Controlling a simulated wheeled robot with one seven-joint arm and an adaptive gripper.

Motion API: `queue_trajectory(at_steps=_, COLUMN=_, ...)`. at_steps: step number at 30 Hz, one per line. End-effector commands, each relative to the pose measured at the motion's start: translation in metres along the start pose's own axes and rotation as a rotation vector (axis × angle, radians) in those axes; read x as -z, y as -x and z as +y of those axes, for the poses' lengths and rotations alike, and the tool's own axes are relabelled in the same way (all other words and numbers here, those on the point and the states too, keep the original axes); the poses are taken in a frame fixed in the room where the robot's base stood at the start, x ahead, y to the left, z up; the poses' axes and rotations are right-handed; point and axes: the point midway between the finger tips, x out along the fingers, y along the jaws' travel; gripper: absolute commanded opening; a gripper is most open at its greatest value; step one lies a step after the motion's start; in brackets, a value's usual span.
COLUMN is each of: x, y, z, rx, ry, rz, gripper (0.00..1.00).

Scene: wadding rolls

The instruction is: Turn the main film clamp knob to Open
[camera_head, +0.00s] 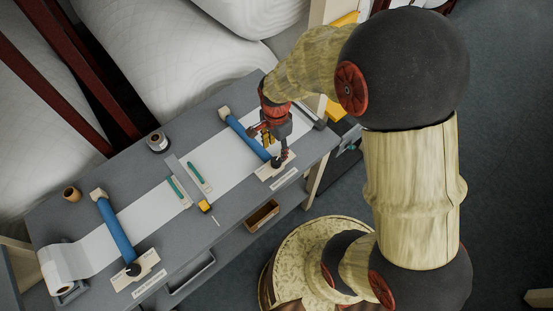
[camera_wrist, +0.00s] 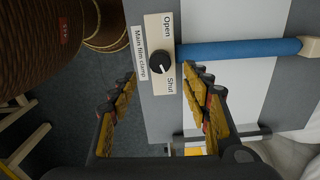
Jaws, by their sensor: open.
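The main film clamp knob (camera_wrist: 162,62) is a round black knob on a pale plate marked Open and Shut, beside a label reading "Main film clamp". Its white pointer mark appears turned toward Shut. In the head view the knob (camera_head: 276,161) sits at the near end of the right-hand blue roller (camera_head: 246,136), partly covered by my gripper (camera_head: 281,149). In the wrist view my gripper (camera_wrist: 158,88) is open, its yellow-padded fingers to either side of the knob and apart from it. Nothing is held between them.
A second blue roller (camera_head: 115,229) with a similar black knob (camera_head: 133,269) lies at the table's left. White film (camera_head: 145,208) runs along the grey table. Green-handled tools (camera_head: 195,171), a yellow block (camera_head: 205,206) and a metal cup (camera_head: 157,141) lie between or behind the rollers.

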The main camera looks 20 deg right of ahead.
Motion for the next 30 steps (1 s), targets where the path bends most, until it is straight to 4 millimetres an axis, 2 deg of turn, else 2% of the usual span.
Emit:
queue_trajectory(at_steps=5, x=0.0, y=-0.009, z=0.0, rx=-0.001, ry=-0.041, rz=0.0, gripper=0.48)
queue_trajectory(at_steps=15, x=0.0, y=-0.059, z=0.001, rx=-0.003, ry=-0.038, rz=-0.001, gripper=0.48)
queue_trajectory(at_steps=18, x=0.0, y=-0.069, z=0.0, rx=0.0, ry=-0.037, rz=0.0, gripper=0.48)
queue_trajectory(at_steps=23, x=0.0, y=-0.077, z=0.0, rx=0.0, ry=-0.037, rz=0.0, gripper=0.48)
queue_trajectory(at_steps=30, x=0.0, y=-0.077, z=0.0, rx=0.001, ry=-0.037, rz=0.0, gripper=0.48)
